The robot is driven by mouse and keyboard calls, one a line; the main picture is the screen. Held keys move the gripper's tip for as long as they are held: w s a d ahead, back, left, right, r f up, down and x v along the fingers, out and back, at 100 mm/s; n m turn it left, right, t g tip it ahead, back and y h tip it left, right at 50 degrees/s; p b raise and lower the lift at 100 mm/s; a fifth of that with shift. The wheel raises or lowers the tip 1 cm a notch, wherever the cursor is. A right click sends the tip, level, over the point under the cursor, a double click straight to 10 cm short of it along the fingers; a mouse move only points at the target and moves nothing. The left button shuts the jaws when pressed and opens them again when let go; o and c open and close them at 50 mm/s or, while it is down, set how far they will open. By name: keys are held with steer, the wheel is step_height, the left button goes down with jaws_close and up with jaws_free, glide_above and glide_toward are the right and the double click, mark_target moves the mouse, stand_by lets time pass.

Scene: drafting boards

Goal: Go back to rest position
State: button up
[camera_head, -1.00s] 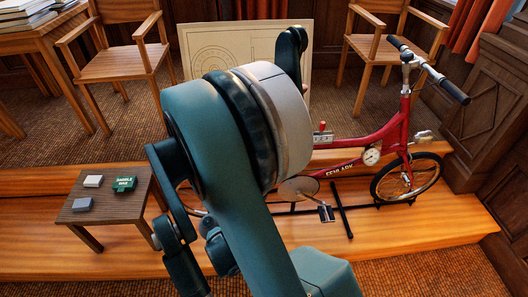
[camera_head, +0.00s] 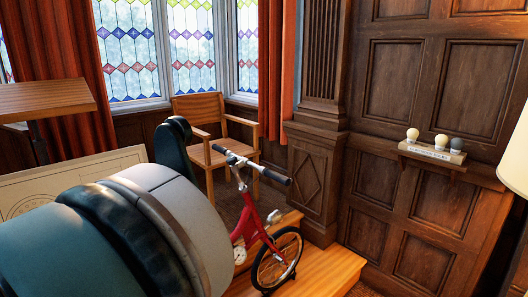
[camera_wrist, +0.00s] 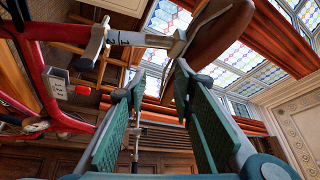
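My gripper (camera_wrist: 159,78) shows in the wrist view with its two green-padded fingers spread apart and nothing between them. It does not show in the head view, where my large arm link fills the lower left. The red bicycle (camera_head: 252,221) stands on the wooden platform in the head view, its rear part hidden behind my arm. In the wrist view the red bicycle frame (camera_wrist: 37,70) is at the left, and its brown saddle (camera_wrist: 220,30) is at the top, beyond the fingertips. I cannot tell how close the fingers are to it.
A wooden armchair (camera_head: 205,160) stands behind the bicycle. A drawing board (camera_head: 75,179) is at the left, below a wooden tabletop (camera_head: 45,97). A wall shelf (camera_head: 432,157) with bulb-shaped items is at the right, near a lampshade (camera_head: 517,165). Panelled wall closes the right side.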

steer(key=w+d+r+n+g+y, duration=0.1)
steer(key=w+d+r+n+y, duration=0.2)
steer(key=r, duration=0.4)
steer(key=w+d+r+n+g, duration=0.1)
steer(key=w+d+r+n, duration=0.2)
steer(key=w+d+r, duration=0.35)
steer(key=w+d+r+n+g+p, duration=0.1)
steer(key=d+r+n+g, duration=0.3)
steer(key=d, duration=1.2)
steer(key=s+d+f+g+h, duration=0.1)
steer(key=s+d+f+h, duration=0.1)
steer(key=d, duration=0.6)
steer(key=s+d+f+g+h, duration=0.1)
steer(key=s+d+h, duration=0.15)
steer(key=d, duration=0.55)
steer(key=s+d+f+h, duration=0.1)
steer(key=s+d+f, duration=0.1)
steer(key=d, duration=0.6)
steer(key=s+d+f+g+h, duration=0.2)
steer(key=s+d+f, duration=0.2)
steer(key=s+d, duration=0.4)
steer(key=s+d+f+g+h+p, duration=0.1)
steer(key=s+d+f+g+h, duration=0.1)
steer(key=s+d, duration=0.5)
steer(key=d+f+h, duration=0.1)
steer(key=d, duration=0.4)
steer(key=shift+s+d+f+m, duration=0.15)
steer(key=shift+s+f+m, duration=0.2)
steer(key=shift+s+m, duration=0.05)
